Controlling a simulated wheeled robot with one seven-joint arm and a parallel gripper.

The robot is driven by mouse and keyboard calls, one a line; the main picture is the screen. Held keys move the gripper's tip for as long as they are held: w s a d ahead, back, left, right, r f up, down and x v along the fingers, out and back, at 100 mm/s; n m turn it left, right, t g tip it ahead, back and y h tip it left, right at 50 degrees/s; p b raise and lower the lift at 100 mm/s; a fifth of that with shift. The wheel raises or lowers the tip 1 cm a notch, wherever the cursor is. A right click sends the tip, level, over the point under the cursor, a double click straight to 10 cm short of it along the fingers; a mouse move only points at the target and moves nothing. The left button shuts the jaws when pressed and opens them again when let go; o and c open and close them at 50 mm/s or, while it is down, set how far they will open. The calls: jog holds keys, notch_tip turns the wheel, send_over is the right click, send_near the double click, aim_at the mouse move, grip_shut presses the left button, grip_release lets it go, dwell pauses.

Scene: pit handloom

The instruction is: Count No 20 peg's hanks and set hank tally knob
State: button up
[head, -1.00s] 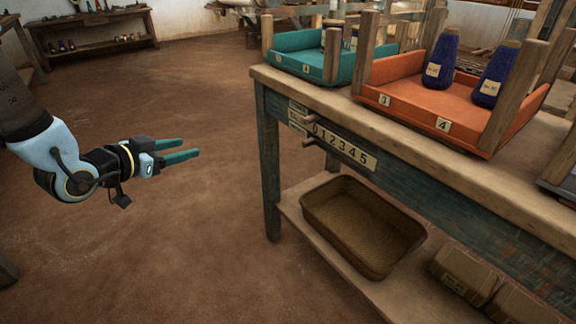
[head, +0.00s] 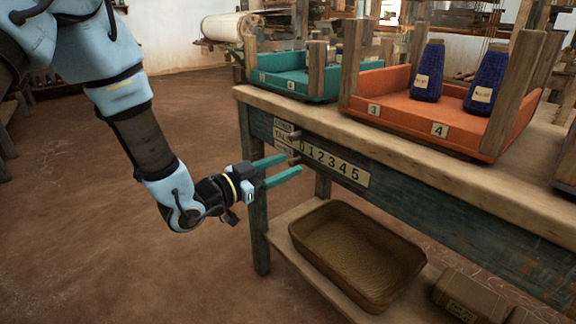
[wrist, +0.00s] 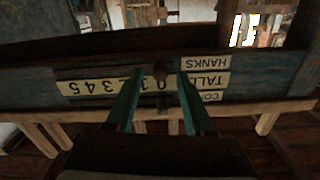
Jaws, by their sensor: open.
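The number strip (head: 335,163) on the bench's front edge reads 0 to 5, beside a label that reads TALLY. Two small wooden knobs stick out near its low end, an upper one (head: 294,135) and a lower one (head: 293,157). My gripper (head: 293,164) is open in front of the bench edge, its green fingers level with the lower knob. In the wrist view the strip (wrist: 80,88) appears upside down, and a knob (wrist: 160,69) shows between the fingertips, near the 0. Contact cannot be told. I cannot make out a No 20 peg or hanks.
An orange tray (head: 395,98) marked 3 and 4 holds two blue labelled cones (head: 428,72). A teal tray (head: 315,88) stands left of it. A brown basket (head: 355,290) and boxes (head: 468,298) sit on the lower shelf. The floor to the left is clear.

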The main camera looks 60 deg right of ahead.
jog(key=shift+s+d, duration=0.25)
jog(key=shift+d, duration=0.45)
jog(key=shift+c, duration=0.3)
grip_shut()
dwell(0.7)
